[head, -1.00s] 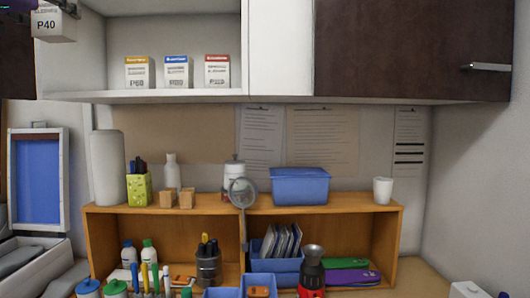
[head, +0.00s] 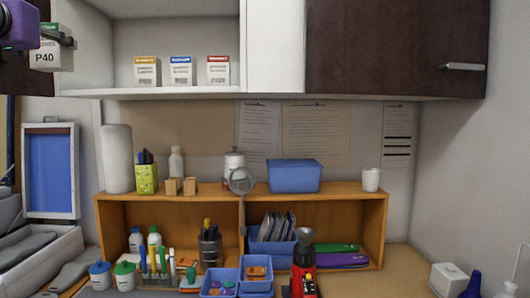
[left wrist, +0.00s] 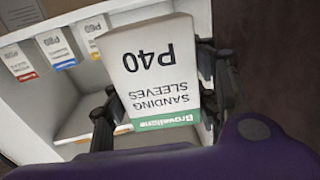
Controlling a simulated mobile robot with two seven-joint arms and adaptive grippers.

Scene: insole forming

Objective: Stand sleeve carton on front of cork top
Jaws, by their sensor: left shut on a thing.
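The sleeve carton (head: 45,56) is white with a green band and "P40" print. It hangs at the upper left of the head view, in front of the wall cupboard. My left gripper (head: 62,40) is shut on it. In the left wrist view the carton (left wrist: 160,70) sits between the two dark fingers of the left gripper (left wrist: 163,106), its print upside down in that picture. I cannot make out a cork top in either view. My right gripper is not in view.
Three cartons with yellow (head: 146,71), blue (head: 181,70) and red (head: 218,70) bands stand on the open cupboard shelf (head: 160,93). Below is a wooden shelf unit (head: 330,195) with a blue bin (head: 294,177) on top. Bottles, tools and small bins crowd the bench.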

